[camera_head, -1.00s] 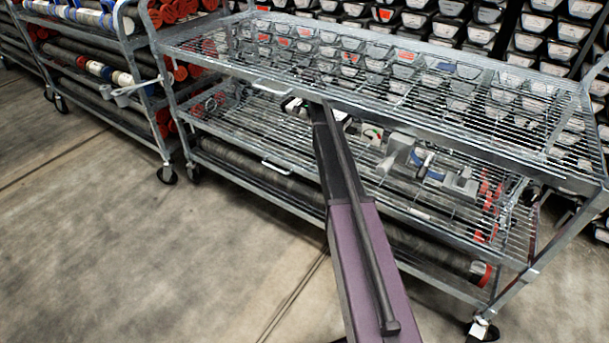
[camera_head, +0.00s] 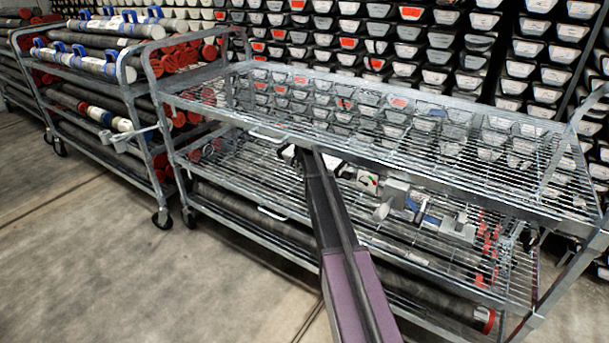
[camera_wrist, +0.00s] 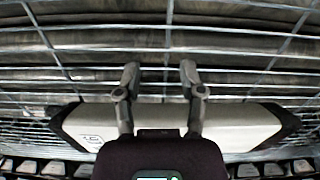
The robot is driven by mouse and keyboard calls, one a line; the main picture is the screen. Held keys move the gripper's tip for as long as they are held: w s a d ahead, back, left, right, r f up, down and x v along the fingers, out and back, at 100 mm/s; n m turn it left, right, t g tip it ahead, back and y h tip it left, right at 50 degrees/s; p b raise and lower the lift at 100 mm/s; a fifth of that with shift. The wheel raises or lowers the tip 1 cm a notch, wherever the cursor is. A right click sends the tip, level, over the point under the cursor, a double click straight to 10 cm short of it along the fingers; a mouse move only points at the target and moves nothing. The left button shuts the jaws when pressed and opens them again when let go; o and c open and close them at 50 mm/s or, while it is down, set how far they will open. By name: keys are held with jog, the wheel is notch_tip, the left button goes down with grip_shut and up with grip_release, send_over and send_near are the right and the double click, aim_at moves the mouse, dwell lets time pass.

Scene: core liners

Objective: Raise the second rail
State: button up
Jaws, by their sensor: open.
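A wheeled metal cart carries two wire shelves. I cannot tell which bar counts as the second rail.
Grey tools (camera_head: 400,195) lie on the second shelf, right of my arm. Long core tubes (camera_head: 235,215) lie underneath. Another cart of capped tubes (camera_head: 105,70) stands at left. Labelled core boxes (camera_head: 440,45) fill the back wall. The floor (camera_head: 90,270) at front left is clear.

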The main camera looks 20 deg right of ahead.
aim_at(289, 214)
jog(key=s+a+n, duration=0.3)
jog(key=s+a, duration=0.4)
jog(key=s, duration=0.7)
jog(key=s+a+n, duration=0.3)
jog(key=s+a, duration=0.4)
jog(key=s, duration=0.7)
jog(key=s+a+n, duration=0.4)
jog(key=s+a, duration=0.3)
jog(key=s, duration=0.8)
jog(key=shift+a, duration=0.2)
jog(key=shift+s+a, duration=0.1)
